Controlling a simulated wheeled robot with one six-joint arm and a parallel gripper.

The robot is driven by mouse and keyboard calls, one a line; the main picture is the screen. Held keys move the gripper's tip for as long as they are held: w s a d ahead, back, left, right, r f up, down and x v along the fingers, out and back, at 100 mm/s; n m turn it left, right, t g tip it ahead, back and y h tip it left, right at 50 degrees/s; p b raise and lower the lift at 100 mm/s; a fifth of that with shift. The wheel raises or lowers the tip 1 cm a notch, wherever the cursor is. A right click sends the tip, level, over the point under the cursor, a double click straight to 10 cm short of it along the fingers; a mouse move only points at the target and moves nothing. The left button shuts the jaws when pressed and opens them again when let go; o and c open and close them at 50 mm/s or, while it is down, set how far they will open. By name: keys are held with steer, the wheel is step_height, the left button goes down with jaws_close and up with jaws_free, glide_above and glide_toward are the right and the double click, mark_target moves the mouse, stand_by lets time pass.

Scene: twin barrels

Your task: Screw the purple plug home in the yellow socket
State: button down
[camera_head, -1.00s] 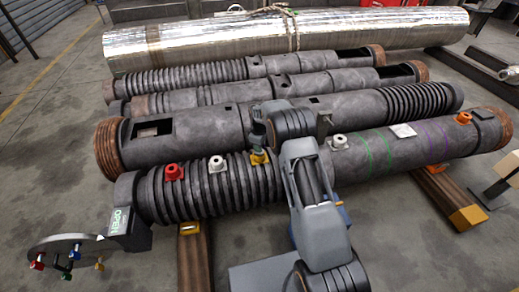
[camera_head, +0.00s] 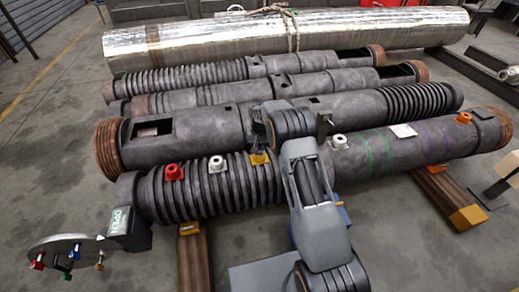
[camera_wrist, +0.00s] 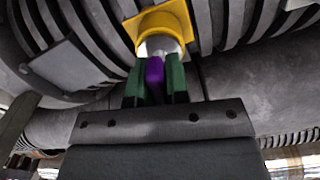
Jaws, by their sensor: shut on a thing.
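The yellow socket (camera_wrist: 170,22) is on the ribbed dark barrel, at the top middle of the wrist view. It also shows in the head view (camera_head: 259,158), just left of my arm. My gripper (camera_wrist: 155,84) has green fingers closed on the purple plug (camera_wrist: 155,72). The plug is lined up below the socket's mouth, where a pale rounded metallic part (camera_wrist: 158,46) shows. How deep the plug sits, and whether its thread is engaged, I cannot tell. In the head view, the plug and fingertips cannot be made out.
Along the same barrel stand a red socket (camera_head: 174,172), a white one (camera_head: 217,166), another white one (camera_head: 339,141) and an orange one (camera_head: 463,118). A disc (camera_head: 70,250) with several coloured plugs and an "OPEN" sign (camera_head: 121,219) are at left. Other barrels lie behind.

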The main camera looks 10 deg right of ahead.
steer(key=shift+m, duration=0.4)
steer(key=c, duration=1)
jaws_free()
steer(key=shift+c, duration=0.2)
steer(key=shift+r+p, duration=2.35)
steer(key=shift+r, duration=1.15)
steer(key=shift+r, duration=0.1)
